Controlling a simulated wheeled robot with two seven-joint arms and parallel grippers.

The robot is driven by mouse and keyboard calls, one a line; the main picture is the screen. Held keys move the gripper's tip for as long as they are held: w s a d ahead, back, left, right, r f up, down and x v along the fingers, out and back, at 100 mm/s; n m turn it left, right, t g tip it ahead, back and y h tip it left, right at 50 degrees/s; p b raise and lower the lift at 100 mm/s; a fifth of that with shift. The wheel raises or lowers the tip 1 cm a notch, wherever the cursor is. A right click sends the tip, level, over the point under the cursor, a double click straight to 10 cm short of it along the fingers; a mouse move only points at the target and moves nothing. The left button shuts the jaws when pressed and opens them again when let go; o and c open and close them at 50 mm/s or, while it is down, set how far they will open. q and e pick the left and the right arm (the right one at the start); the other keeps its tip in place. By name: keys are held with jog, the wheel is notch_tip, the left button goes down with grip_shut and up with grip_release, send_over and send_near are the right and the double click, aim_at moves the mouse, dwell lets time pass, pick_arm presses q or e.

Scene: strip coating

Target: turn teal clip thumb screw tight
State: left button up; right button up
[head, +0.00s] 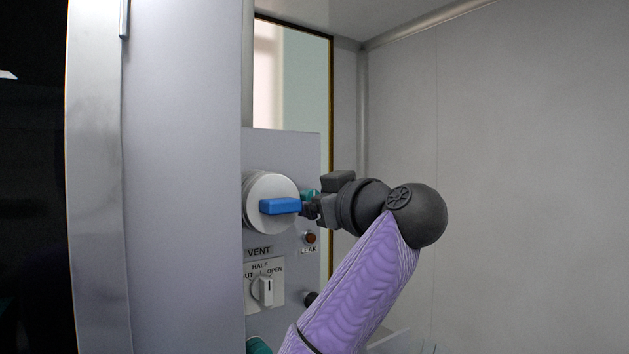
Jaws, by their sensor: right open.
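A small teal part (309,194), which looks like the teal clip's thumb screw, shows on the grey panel just right of a round metal disc. My right gripper (311,207) is in front of it and hides most of it. That gripper is open, its fingers pointing left toward the panel. I cannot tell whether the fingers touch the teal part or stand around it. My left gripper is out of view.
A blue handle (280,206) on the round metal disc (266,187) is close to the right fingertips. Below are a red LEAK lamp (310,238) and a VENT switch (266,290). Another teal piece (258,346) shows at the bottom edge. A bare wall (530,170) fills the right.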

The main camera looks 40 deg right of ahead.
jog(key=shift+w, duration=0.15)
jog(key=shift+c, duration=0.3)
grip_shut()
jog(key=shift+m, duration=0.3)
jog(key=m+b, duration=0.6)
jog(key=m, duration=1.5)
jog(key=shift+a+r, duration=0.1)
jog(key=shift+m, duration=0.3)
